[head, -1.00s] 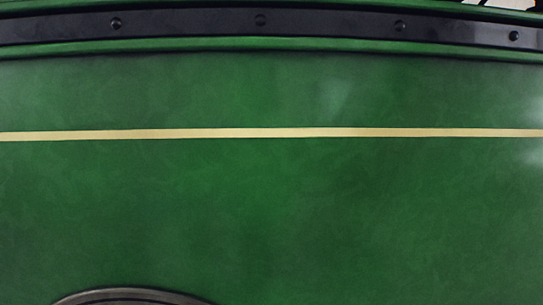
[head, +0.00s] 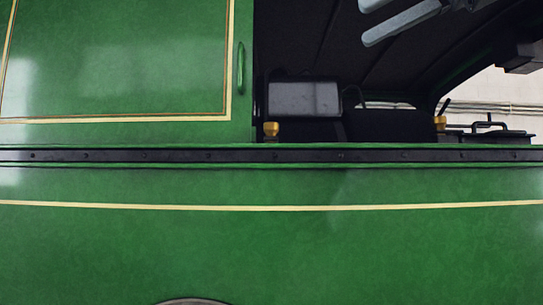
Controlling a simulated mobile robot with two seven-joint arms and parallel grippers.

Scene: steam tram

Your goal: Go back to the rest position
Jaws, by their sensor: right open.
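The green steam tram (head: 270,255) fills the lower part of the head view, with a cream line along its side. My right gripper (head: 367,21) shows at the top, right of the middle, as two pale grey fingers with a gap between them. It is open and empty, seen in front of the dark cab opening (head: 300,45). The rest of the right arm is mostly out of the picture. My left gripper is not in view.
A dark riveted rail (head: 200,155) runs across the tram side. A green panel (head: 115,60) with a handle (head: 240,67) stands at the upper left. Two brass fittings (head: 271,129) (head: 440,123) and a grey box (head: 304,99) show in the cab.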

